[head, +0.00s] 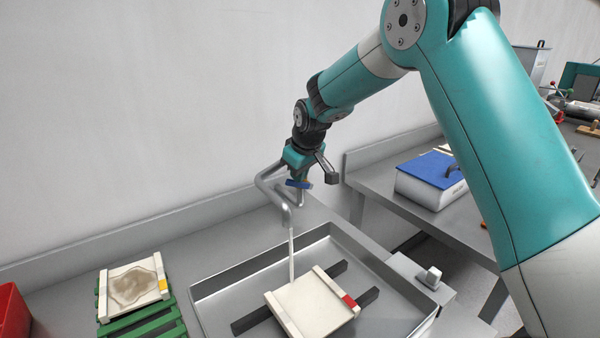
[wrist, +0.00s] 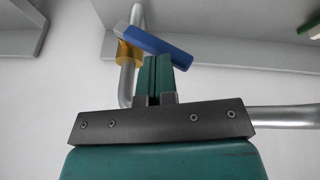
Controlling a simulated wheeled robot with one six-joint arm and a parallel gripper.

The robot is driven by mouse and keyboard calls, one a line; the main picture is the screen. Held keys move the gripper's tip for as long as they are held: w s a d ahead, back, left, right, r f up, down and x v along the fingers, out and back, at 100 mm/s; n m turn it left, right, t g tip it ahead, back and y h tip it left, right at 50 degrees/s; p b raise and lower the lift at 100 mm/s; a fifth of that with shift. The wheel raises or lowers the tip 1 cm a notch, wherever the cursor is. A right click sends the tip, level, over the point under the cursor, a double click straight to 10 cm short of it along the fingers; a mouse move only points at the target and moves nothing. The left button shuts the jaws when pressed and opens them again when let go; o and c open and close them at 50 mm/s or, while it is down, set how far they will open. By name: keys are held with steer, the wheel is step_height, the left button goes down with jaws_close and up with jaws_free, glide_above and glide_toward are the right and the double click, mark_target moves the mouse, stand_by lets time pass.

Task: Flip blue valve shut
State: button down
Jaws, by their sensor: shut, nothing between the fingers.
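The blue valve handle (wrist: 160,44) sits on a brass valve body (wrist: 127,53) on a grey metal pipe (wrist: 127,82). In the wrist view the handle slants across the pipe, down to the right. In the head view the blue handle (head: 298,184) shows just under my gripper. A thin pale stream (head: 291,255) runs down from the spout (head: 286,215). My gripper (wrist: 154,62) is shut and empty, its green fingertips right at the handle's lower edge. I cannot tell whether they touch it. My gripper (head: 300,158) hides part of the pipe in the head view.
A metal basin (head: 212,288) below the spout holds a white framed tile (head: 312,305) on dark bars. A stained tile (head: 133,286) lies on a green rack (head: 150,322) at left, by a red bin (head: 12,315). A blue-lidded box (head: 432,178) stands on the right bench.

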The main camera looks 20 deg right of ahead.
stand_by(0.4)
steer(key=shift+w+d+f, duration=0.2)
steer(key=shift+d+f, duration=0.1)
steer(key=shift+d, duration=0.4)
steer(key=a+v, duration=0.2)
steer(key=v, duration=1)
steer(key=shift+r, duration=0.3)
